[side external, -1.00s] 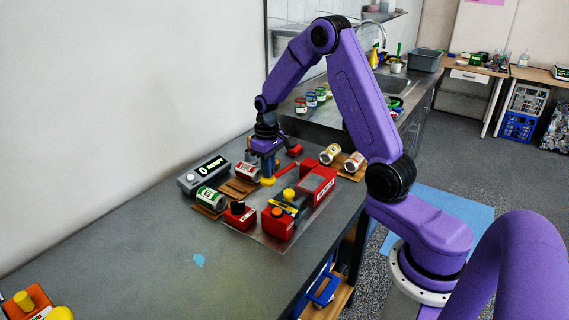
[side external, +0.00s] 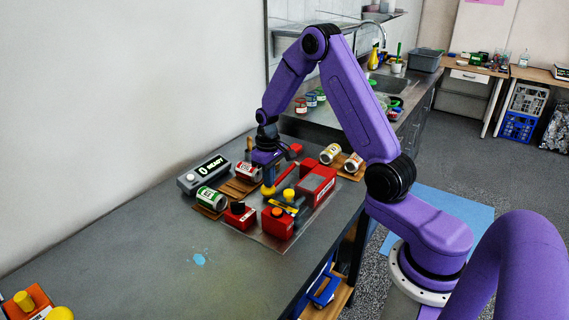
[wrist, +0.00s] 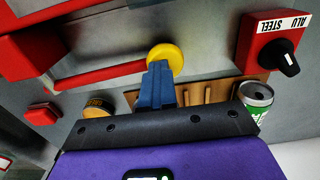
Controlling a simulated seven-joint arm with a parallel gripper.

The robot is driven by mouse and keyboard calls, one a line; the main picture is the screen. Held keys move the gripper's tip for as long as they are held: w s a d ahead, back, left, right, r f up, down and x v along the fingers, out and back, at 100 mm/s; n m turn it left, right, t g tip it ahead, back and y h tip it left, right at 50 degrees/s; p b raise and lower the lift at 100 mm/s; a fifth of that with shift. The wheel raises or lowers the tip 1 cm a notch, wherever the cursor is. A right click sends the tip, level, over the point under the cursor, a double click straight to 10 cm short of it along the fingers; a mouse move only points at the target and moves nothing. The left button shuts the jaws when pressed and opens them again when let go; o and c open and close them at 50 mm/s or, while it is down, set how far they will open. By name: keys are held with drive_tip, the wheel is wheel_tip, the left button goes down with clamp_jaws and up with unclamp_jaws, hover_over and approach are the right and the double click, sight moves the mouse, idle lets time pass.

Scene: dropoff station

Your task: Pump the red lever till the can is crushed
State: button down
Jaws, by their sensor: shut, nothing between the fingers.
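The red lever (side external: 285,175) ends in a yellow knob (side external: 268,190) and sits beside the red crusher body (side external: 318,184). In the wrist view the lever (wrist: 105,75) runs from the red machine at left to the yellow knob (wrist: 166,55). My gripper (side external: 268,180) is shut, pointing down, with its blue fingertips (wrist: 158,68) at the knob; they appear to touch it, gripping nothing. A green can (side external: 211,198) and a red-labelled can (side external: 247,171) lie on wooden racks to the left. I cannot see whether a can is inside the crusher.
A grey display box (side external: 205,172) reads "0 READY". A red box with a black knob (side external: 238,213) and a red box with an orange button (side external: 278,220) stand in front. More cans (side external: 331,153) lie behind right. The near-left bench is mostly clear.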

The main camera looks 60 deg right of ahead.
wheel_tip(320, 180, up, 7)
drive_tip(key=shift+d+r, duration=0.2)
drive_tip(key=shift+d, duration=0.25)
idle(0.5)
